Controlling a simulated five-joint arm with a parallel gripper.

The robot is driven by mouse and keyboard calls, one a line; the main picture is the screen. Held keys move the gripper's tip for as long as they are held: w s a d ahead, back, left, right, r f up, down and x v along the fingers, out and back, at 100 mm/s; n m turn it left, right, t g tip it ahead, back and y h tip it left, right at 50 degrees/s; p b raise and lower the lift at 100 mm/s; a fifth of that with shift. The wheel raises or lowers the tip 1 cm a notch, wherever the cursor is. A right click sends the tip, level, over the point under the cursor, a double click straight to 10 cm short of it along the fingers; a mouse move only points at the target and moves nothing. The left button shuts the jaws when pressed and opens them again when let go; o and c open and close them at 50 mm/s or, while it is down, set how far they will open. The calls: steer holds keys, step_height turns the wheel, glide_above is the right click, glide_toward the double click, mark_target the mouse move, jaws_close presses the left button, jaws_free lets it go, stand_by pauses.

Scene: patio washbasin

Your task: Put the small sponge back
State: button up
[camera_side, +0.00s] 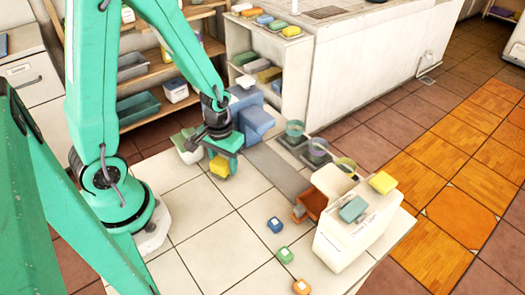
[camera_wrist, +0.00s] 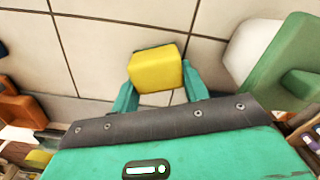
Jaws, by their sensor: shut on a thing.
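A small yellow sponge-like block (camera_side: 219,167) hangs in my gripper (camera_side: 222,160) over the pale tiled top, near its back left. In the wrist view the yellow block (camera_wrist: 155,72) sits between the two teal fingertips of my gripper (camera_wrist: 155,82), which is shut on it.
Rimmed cups (camera_side: 318,150) stand right. A white box (camera_side: 350,235) bears a yellow and a teal block. Small blue (camera_side: 275,225), green (camera_side: 285,255) and orange blocks (camera_side: 301,286) lie in front.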

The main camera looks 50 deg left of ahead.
steer(key=shift+f, duration=0.1)
steer(key=o, duration=1)
steer(key=shift+o, duration=0.2)
step_height(320, 180, up, 12)
stand_by(0.3)
stand_by(0.5)
step_height(320, 180, up, 11)
steer(key=m+t, duration=0.4)
steer(key=t, duration=0.1)
glide_above(223, 159)
steer(key=s+d, duration=0.2)
steer(key=s, duration=0.1)
steer(key=shift+s+d+r+t, duration=0.1)
steer(key=shift+s+r+t, duration=0.2)
steer(key=shift+s+r, duration=0.35)
